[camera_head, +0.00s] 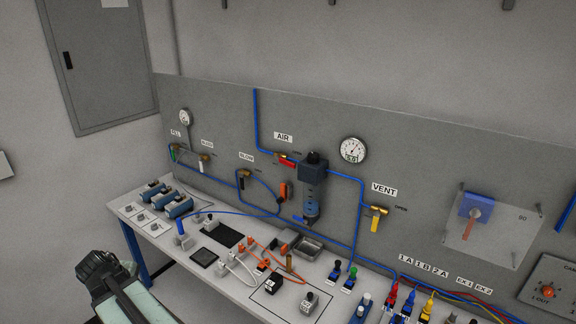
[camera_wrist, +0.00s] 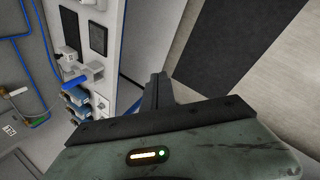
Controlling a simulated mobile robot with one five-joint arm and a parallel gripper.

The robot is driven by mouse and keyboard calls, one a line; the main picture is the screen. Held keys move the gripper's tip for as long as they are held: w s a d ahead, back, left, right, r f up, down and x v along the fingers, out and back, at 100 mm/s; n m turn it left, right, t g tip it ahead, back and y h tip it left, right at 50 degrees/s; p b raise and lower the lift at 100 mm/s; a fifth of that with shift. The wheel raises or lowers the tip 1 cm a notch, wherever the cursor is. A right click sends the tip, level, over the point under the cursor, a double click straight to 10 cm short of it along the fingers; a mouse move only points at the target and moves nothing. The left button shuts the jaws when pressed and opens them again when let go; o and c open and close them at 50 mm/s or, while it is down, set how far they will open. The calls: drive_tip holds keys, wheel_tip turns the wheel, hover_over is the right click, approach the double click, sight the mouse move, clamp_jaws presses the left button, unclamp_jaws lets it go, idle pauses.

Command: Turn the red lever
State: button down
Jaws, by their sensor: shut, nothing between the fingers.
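A red lever (camera_head: 287,161) sits on the valve under the AIR label, on the blue air line of the grey back panel in the head view. It lies nearly along the pipe, slanting slightly down to the right. A second orange-red handle (camera_head: 475,216) hangs down from a blue block at the panel's right. My gripper (camera_wrist: 158,88) shows in the wrist view with its dark fingers together and nothing between them. It is well away from the red lever, which is not seen in that view. My arm shows at the lower left of the head view.
The yellow VENT lever (camera_head: 375,224) hangs down right of a dark filter unit (camera_head: 313,185). A round gauge (camera_head: 353,150) is above. The white bench (camera_head: 215,272) below carries blue cylinders, hoses and fittings. A grey cabinet (camera_head: 98,62) hangs at left.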

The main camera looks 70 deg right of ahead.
sight(285, 162)
drive_tip(key=s+d+r+n+g+h+p, duration=0.1)
drive_tip(key=s+d+r+n+h+p, duration=0.15)
drive_tip(key=s+d+r, duration=0.85)
drive_tip(key=s+d+r+n+g+h+p, duration=0.15)
drive_tip(key=s+d+n+h, duration=0.35)
drive_tip(key=d, duration=1.2)
drive_tip(key=s+d+r+n+g+h+p, duration=0.1)
drive_tip(key=s+d+r+n+g, duration=0.15)
drive_tip(key=s+d+r, duration=0.7)
drive_tip(key=w+f+b+x, duration=0.1)
drive_tip(key=b+x, duration=0.3)
drive_tip(key=x, duration=1.1)
drive_tip(key=shift+t, duration=0.3)
drive_tip(key=r+p, duration=0.4)
drive_tip(key=shift+s+a+r+p, duration=0.1)
drive_tip(key=shift+a+r+p, duration=0.1)
drive_tip(key=shift+p, duration=0.15)
